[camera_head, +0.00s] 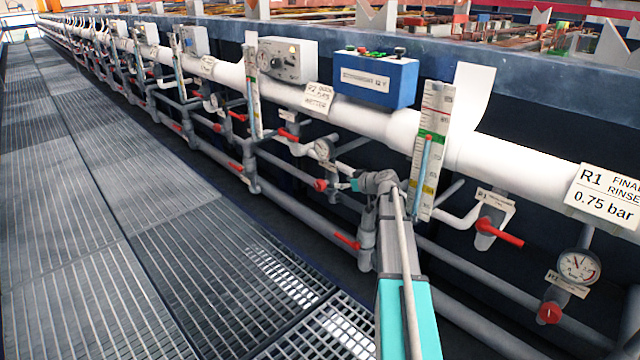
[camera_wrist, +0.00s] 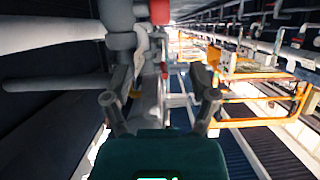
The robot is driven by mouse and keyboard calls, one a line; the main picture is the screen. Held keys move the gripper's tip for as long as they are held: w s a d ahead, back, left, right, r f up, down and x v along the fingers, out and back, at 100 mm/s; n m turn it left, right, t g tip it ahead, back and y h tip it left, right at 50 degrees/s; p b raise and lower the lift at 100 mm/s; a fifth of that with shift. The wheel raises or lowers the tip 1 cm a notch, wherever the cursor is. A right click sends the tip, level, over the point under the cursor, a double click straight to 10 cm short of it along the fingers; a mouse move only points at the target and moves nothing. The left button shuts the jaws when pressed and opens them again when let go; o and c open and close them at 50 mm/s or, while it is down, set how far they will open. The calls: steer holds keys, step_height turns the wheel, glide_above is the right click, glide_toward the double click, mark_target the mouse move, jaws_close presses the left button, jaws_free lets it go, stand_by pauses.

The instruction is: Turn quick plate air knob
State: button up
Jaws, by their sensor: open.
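A white sign (camera_head: 318,98) on the large pipe seems to read "P2 QUICK PLATE"; its lower line is hard to read. Below it are a round gauge (camera_head: 323,149) and a small red knob (camera_head: 320,184) on a grey valve. My gripper (camera_head: 344,185) is just right of this red knob and points left along the pipes. I cannot tell whether it touches the knob. In the wrist view, my gripper (camera_wrist: 160,82) has its two fingers spread apart with nothing clearly held. A red part (camera_wrist: 163,70) shows blurred between them, and another red part (camera_wrist: 160,11) shows at the top.
A tall flow scale (camera_head: 432,150) stands right beside my gripper. A blue box (camera_head: 374,78) and a grey control box (camera_head: 287,60) sit on the white pipe. Red-handled valves, such as one (camera_head: 500,232) at right, line the pipes. The grating walkway (camera_head: 150,220) at left is clear.

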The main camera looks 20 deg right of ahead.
mark_target(322, 181)
steer(key=b+x, duration=0.4)
steer(key=x, duration=0.9)
steer(key=shift+b, duration=0.4)
steer(key=shift+c, duration=0.2)
jaws_close()
